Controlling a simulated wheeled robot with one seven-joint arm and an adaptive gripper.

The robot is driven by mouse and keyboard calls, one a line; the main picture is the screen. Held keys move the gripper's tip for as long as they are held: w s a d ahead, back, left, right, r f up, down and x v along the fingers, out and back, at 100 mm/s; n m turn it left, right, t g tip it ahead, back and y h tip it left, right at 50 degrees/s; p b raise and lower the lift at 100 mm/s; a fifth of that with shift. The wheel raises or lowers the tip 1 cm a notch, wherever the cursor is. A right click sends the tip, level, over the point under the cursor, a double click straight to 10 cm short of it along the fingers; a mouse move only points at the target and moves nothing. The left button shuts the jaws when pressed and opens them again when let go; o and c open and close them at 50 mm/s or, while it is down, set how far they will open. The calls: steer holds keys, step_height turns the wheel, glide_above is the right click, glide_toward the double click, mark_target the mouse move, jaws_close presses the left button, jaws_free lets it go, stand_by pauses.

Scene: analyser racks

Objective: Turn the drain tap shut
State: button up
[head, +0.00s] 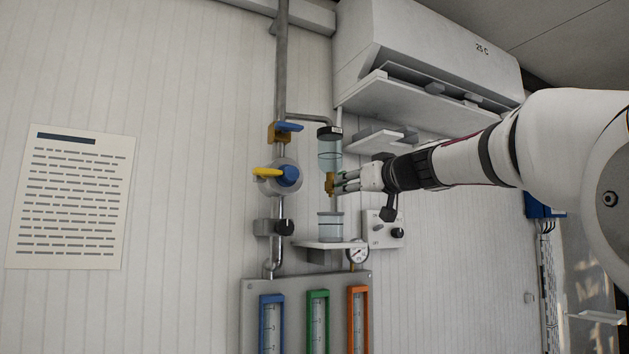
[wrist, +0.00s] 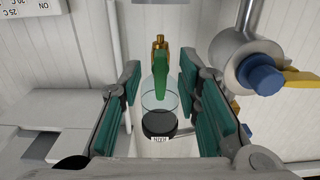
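The drain tap has a brass body (head: 329,184), set between an upper clear cylinder and a lower clear vessel. In the wrist view its brass end (wrist: 159,42) shows behind a green lever (wrist: 160,76). The lever hangs down the picture from the brass, in front of the clear cylinder (wrist: 158,103). My gripper (head: 345,181) is close to the tap from the right. In the wrist view my gripper (wrist: 159,78) is open, with one teal-padded finger on each side of the lever and a gap on both sides. In the head view the lever is hidden by my fingers.
A pipe left of the tap carries a blue-handled valve (head: 289,127), a yellow-handled blue knob (head: 287,175) and a black knob (head: 284,228). A switch box (head: 384,230) sits below my gripper.

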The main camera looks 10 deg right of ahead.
steer(key=shift+p+x, duration=0.6)
steer(key=shift+x, duration=1.25)
steer(key=shift+a, duration=0.1)
jaws_close()
